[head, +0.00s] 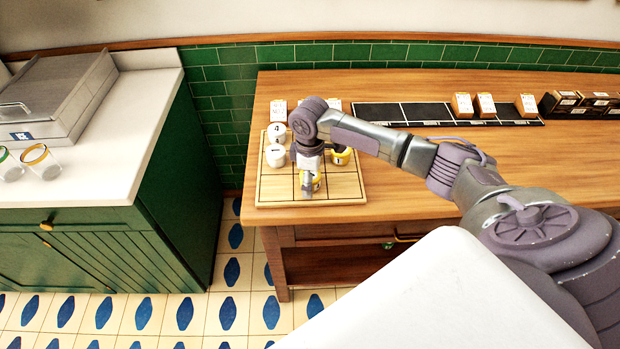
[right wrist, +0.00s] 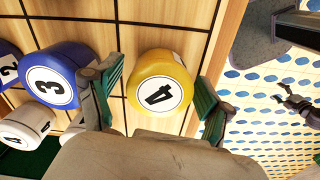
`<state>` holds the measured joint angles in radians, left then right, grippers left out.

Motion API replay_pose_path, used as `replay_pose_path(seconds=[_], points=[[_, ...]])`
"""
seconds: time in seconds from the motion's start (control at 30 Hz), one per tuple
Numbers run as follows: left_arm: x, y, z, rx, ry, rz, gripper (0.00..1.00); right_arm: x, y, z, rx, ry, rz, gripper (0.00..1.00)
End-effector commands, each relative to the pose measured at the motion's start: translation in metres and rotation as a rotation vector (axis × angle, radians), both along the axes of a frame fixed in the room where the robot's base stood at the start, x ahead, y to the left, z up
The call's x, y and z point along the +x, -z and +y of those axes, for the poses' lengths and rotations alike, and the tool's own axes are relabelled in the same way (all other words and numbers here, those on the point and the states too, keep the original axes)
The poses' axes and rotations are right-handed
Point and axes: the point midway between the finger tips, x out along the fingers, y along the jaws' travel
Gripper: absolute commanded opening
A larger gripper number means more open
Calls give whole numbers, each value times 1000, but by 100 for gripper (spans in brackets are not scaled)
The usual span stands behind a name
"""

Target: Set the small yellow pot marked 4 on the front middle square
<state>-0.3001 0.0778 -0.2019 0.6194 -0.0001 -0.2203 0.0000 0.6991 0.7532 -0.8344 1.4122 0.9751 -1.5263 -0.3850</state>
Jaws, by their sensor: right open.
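The small yellow pot marked 4 (right wrist: 162,82) is between the two fingers of my right gripper (right wrist: 160,100) in the right wrist view, with a gap beside it. That gripper is open. In the head view the gripper (head: 308,186) is low over the front middle square of the gridded wooden board (head: 345,189), and the yellow pot (head: 316,182) shows partly behind its fingers. The pot appears to stand on that square.
White pots (head: 275,155) stand at the board's left, and another yellow pot (head: 341,156) at its right. A blue pot marked 3 (right wrist: 52,77) is close by one finger. A dark strip (head: 382,113) lies behind. The board's front corners look clear.

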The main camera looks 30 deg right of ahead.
Motion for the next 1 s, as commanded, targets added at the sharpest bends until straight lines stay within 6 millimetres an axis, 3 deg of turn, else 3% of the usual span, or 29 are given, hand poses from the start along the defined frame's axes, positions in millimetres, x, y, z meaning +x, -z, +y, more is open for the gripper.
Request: replay_pose_path(seconds=[0.23,0.7,1.0], points=[[0,3,0,0,0,-1,81,1,-17,0,2,0,-3,80],[0,17,1,1,-2,-1,81,1,-109,0,1,0,-2,80],[1,18,2,3,-2,-2,81,0,-123,0,1,1,1,80]])
